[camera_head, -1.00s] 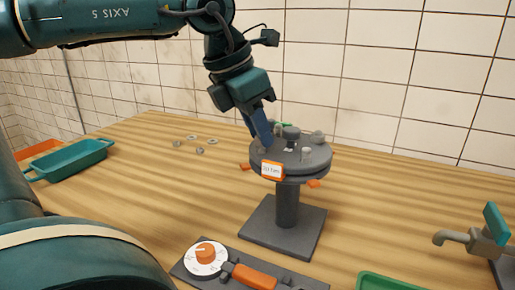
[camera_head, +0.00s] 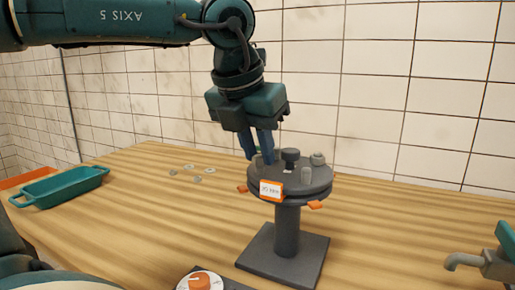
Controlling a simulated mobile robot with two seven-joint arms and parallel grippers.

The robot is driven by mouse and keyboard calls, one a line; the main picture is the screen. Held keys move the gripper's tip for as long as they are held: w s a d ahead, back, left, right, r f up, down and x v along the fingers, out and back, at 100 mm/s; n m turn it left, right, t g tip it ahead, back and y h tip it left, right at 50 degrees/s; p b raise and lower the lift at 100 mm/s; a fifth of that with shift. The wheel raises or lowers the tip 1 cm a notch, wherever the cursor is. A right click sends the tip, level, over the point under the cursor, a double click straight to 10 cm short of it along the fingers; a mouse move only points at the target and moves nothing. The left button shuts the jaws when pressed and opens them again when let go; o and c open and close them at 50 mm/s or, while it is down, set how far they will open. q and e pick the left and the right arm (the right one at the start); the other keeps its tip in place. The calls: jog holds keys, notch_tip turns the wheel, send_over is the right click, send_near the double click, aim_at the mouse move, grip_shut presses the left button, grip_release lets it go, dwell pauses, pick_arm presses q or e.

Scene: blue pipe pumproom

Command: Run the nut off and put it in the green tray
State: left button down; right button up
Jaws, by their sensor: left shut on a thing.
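A round dark grey flange (camera_head: 318,178) stands on a pedestal with a square base, with several grey fittings on top. My left gripper (camera_head: 261,158) points down at the flange's left rear edge, its two blue fingers shut on a small grey piece that seems to be the nut; the fingers mostly hide it. I cannot tell whether it is still on its stud. Another nut-like piece (camera_head: 318,159) sits at the flange's right rear. A teal-green tray (camera_head: 62,188) lies at the far left and looks empty. My right gripper is out of view.
Several loose washers or nuts (camera_head: 189,166) lie on the wooden table left of the flange. An orange tray (camera_head: 20,178) is beyond the teal one. An orange dial (camera_head: 199,283) is at the bottom, a tap (camera_head: 483,262) at lower right. A tiled wall stands behind.

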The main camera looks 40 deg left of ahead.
pick_arm(q)
jog(key=shift+r+p, duration=0.35)
jog(key=shift+r, duration=0.15)
jog(key=shift+r, duration=0.1)
notch_tip(320, 180, up, 4)
jog(key=p, duration=0.3)
jog(key=shift+r, duration=0.1)
dwell(0.4)
dwell(0.5)
